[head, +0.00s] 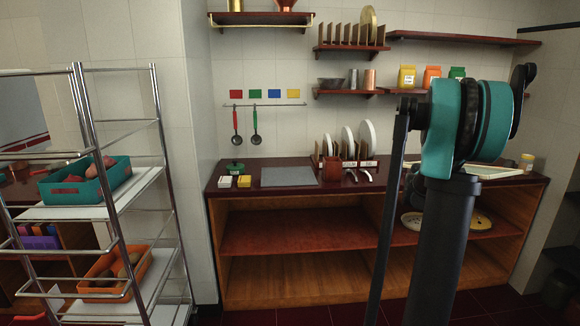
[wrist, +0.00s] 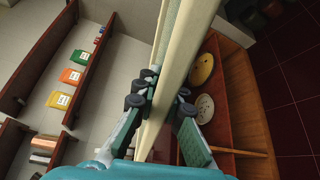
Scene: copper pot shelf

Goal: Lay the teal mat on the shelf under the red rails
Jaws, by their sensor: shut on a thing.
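No plainly teal mat can be made out. My gripper (wrist: 158,95) is closed on a long, flat, cream-edged thing (wrist: 180,45) with a strip of pale greenish face, seen nearly edge-on in the wrist view. I cannot tell whether this is the mat. In the head view a cream-edged flat thing (head: 492,172) shows at the counter's right end, partly behind my arm; my gripper is hidden there. No red rails stand out clearly. Dark red wall shelves (head: 455,38) hang above the counter, and a red-brown shelf (head: 300,232) lies below it.
A metal rack (head: 158,120) at left holds a teal bin (head: 75,190) and an orange bin (head: 100,288). The left part of the shelf below is bare.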

